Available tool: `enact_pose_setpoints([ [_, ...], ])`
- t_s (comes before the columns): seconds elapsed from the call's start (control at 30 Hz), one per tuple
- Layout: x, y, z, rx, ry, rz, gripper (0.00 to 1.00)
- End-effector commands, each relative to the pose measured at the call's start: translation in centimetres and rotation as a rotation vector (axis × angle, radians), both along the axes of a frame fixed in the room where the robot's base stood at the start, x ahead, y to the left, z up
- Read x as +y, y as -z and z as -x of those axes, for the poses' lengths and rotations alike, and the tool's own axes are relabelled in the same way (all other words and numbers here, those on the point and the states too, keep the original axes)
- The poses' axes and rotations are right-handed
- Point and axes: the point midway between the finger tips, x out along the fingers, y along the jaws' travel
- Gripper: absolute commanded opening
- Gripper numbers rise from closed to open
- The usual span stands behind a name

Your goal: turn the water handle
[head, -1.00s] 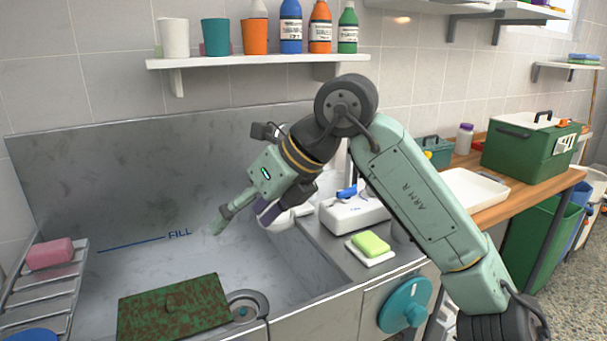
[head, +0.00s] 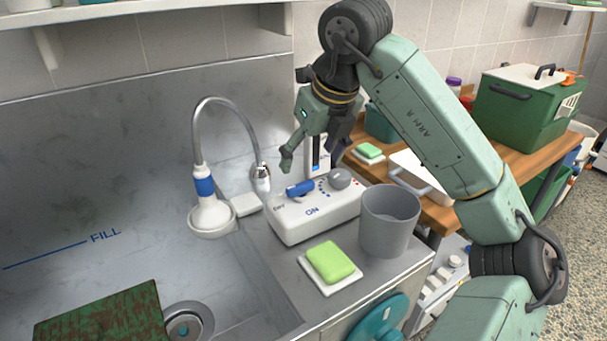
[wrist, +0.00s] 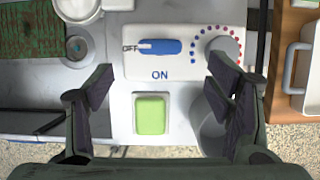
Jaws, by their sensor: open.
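The water handle (head: 299,188) is a blue lever on top of a white control box (head: 315,222) beside the sink. In the wrist view the handle (wrist: 160,46) lies sideways, its left end at the word OFF, with ON printed below it. A grey round knob (head: 340,179) with a ring of red and blue dots sits to its right. My gripper (head: 312,156) is open and empty, above the box and apart from the handle. In the wrist view its fingers (wrist: 160,78) are spread wide, with the handle between and beyond them.
A curved tap (head: 228,101) with a white base stands left of the box. A grey cup (head: 388,230) and green soap (head: 330,261) on a white dish stand in front. The sink (head: 90,265) is at left, a green box (head: 525,112) at back right.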

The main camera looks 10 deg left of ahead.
Motion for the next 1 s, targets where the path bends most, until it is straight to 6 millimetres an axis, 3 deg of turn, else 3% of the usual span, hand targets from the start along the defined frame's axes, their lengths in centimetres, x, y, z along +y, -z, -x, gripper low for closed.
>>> enact_pose_setpoints([
  [0.2,1.3,3.8,-1.1,0.005,-0.003,-0.002,0.73],
  [0.43,2.1,6.8,-2.0,0.004,-0.002,-0.001,0.73],
  [0.83,2.3,7.8,-2.2,0.0,-0.001,0.0,0.73],
  [1.0,2.3,7.7,-2.2,0.0,-0.001,0.0,0.63],
])
